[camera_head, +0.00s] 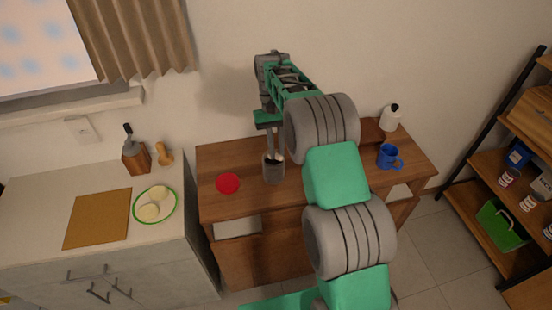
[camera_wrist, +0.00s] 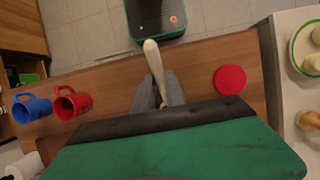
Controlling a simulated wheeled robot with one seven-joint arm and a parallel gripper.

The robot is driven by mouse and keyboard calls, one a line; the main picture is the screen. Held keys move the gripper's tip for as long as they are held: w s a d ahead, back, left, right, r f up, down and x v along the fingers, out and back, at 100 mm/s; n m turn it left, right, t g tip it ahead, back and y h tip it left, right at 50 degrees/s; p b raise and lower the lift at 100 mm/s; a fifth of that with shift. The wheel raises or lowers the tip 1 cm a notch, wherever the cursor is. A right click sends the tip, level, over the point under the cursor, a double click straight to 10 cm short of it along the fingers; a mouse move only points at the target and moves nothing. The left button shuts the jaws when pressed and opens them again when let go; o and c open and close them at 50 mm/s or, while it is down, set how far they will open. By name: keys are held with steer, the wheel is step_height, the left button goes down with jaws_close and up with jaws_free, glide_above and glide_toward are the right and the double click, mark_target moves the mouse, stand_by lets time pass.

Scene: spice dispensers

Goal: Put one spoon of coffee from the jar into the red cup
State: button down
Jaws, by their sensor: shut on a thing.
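My gripper (camera_head: 271,146) points down over the open grey jar (camera_head: 273,172), its fingertips at the jar's mouth. In the wrist view my gripper (camera_wrist: 159,92) is shut on a pale, slender spoon (camera_wrist: 154,58), whose rounded end sticks out past the fingers. The spoon's other end is hidden, and I cannot tell whether it touches the coffee. The jar is hidden behind my gripper in the wrist view. The red cup (camera_wrist: 72,103) stands on the wooden table beside the blue mug; my arm hides it in the head view.
A flat red disc (camera_head: 228,183) lies left of the jar on the wooden table (camera_head: 228,205). The blue mug (camera_head: 389,156) and a white bottle (camera_head: 391,118) stand toward the table's right. A white counter (camera_head: 35,200) is at left, and shelves (camera_head: 510,165) are at right.

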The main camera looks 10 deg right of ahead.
steer(key=shift+r, duration=0.4)
steer(key=shift+r+p, duration=0.35)
steer(key=shift+r, duration=1.2)
steer(key=shift+f+b, duration=0.2)
steer(key=shift+b, duration=0.55)
steer(key=t+b, duration=0.2)
steer(key=b, duration=0.4)
steer(key=t+b, duration=0.3)
steer(key=b, duration=0.4)
steer(key=shift+r, duration=0.4)
steer(key=shift+r+t+b, duration=0.3)
steer(key=shift+b, duration=0.2)
steer(key=shift+t+b, duration=0.3)
steer(key=shift+b, duration=0.55)
